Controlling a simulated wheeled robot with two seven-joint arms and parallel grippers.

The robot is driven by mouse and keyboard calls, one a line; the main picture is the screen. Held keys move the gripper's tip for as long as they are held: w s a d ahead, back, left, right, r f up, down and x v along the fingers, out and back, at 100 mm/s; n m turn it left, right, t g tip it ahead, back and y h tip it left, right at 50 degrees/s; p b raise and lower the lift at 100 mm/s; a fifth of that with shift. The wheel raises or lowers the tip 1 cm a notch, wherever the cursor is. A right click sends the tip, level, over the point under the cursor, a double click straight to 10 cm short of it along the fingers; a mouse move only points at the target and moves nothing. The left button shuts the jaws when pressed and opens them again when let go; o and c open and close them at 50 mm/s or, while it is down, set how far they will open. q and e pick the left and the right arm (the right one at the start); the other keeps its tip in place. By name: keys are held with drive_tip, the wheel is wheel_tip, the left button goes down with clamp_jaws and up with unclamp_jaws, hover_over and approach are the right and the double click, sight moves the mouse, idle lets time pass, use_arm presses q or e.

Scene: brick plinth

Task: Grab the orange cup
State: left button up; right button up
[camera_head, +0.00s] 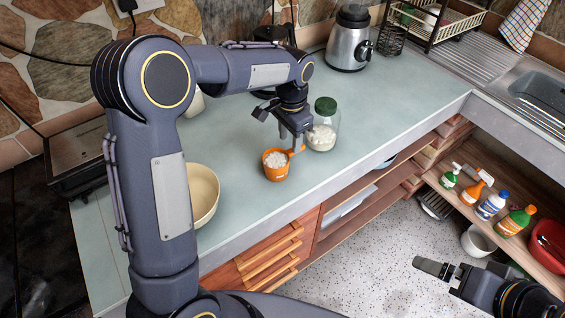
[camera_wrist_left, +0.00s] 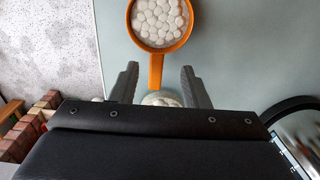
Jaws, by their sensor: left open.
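The orange cup (camera_head: 275,170) stands upright on the pale green counter, filled with white round pieces. In the left wrist view the cup (camera_wrist_left: 134,24) is at the top, its handle (camera_wrist_left: 156,72) pointing toward my gripper. My left gripper (camera_head: 292,146) is above and just behind the cup, beside the jar. In the left wrist view its fingers (camera_wrist_left: 160,76) are apart, one on each side of the handle's end, with gaps. My right gripper (camera_head: 436,268) is at the lower right, over the floor, away from the counter; whether its jaws are apart is unclear.
A glass jar with a green lid (camera_head: 323,138) stands close right of my left gripper. A cream bowl (camera_head: 204,190) is left, partly behind my arm. A blender (camera_head: 350,40) and dish rack (camera_head: 440,22) stand farther back. Counter is clear right of the jar.

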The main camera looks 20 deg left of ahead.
sight(285, 161)
use_arm(q)
drive_tip(key=f, duration=0.2)
drive_tip(key=f+p, duration=0.1)
drive_tip(key=f, duration=0.2)
drive_tip(key=shift+s+d+f, duration=0.1)
drive_tip(key=shift+d+f, duration=0.1)
drive_tip(key=shift+f, duration=0.05)
clamp_jaws()
